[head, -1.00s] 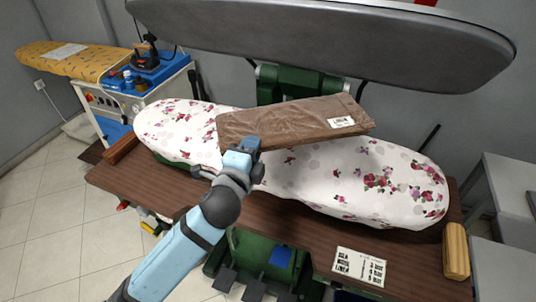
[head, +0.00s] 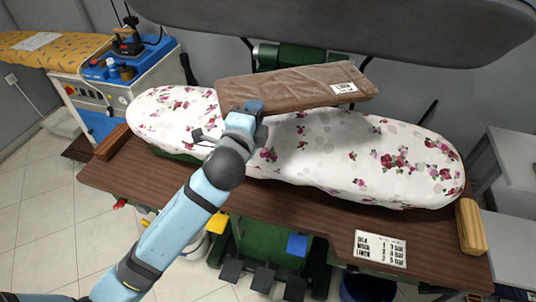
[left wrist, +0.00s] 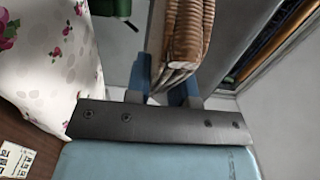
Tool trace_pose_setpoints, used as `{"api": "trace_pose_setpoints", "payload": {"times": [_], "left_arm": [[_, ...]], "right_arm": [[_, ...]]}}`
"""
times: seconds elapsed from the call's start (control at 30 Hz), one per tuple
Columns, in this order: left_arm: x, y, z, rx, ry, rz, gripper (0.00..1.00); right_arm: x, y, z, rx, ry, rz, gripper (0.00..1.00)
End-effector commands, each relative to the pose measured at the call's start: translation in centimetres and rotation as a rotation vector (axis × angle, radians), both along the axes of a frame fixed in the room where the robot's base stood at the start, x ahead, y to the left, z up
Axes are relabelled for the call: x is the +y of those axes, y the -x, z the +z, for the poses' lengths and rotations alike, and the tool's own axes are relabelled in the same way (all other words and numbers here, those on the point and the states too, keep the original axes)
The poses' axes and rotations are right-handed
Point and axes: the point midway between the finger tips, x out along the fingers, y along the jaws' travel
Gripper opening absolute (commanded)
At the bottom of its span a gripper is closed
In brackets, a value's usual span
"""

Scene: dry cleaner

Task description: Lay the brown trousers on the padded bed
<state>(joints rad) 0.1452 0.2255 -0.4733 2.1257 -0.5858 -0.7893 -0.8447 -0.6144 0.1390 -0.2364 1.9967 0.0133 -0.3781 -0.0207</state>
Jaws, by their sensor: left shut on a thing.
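The folded brown trousers (head: 298,88) with a white tag hang over the middle of the padded bed (head: 340,160), which has a white floral cover. My left gripper (head: 254,107) is shut on the near left edge of the trousers. In the left wrist view the folded brown layers (left wrist: 180,45) sit between the two blue fingers (left wrist: 160,85), with the floral bed (left wrist: 45,60) off to the left. A shadow falls on the bed below the trousers, which look held above it. My right gripper is not in view.
The grey upper press plate (head: 350,25) stands raised behind the bed. A brown wooden table (head: 300,205) surrounds the bed, with a printed card (head: 380,248) and a wooden block (head: 470,226) at right. An ironing station (head: 125,75) stands at left.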

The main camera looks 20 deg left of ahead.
Motion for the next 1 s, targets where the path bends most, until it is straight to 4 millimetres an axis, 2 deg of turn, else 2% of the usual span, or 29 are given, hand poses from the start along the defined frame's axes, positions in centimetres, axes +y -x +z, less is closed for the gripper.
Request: {"api": "trace_pose_setpoints", "payload": {"times": [0.03,0.1,0.4,0.5,0.67,0.9,1.0], "left_arm": [[0.0,0.0,-1.7,0.005,0.0,0.001,0.0],[0.0,0.1,-3.6,0.006,0.001,0.0,0.0],[0.0,0.0,-11.0,0.002,0.003,0.001,0.0],[0.0,0.0,-12.4,0.001,0.002,0.0,0.0],[0.0,0.0,-13.4,-0.001,0.002,0.001,0.0],[0.0,0.0,-16.9,0.0,0.002,0.001,0.0],[0.0,0.0,-17.4,-0.001,0.002,0.0,0.0]], "right_arm": [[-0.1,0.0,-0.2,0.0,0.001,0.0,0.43],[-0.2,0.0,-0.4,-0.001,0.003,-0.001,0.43],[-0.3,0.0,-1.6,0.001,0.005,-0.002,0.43],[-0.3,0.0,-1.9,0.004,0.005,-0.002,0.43],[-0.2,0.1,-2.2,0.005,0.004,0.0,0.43],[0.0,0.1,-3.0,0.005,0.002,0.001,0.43],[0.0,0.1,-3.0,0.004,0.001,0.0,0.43]]}}
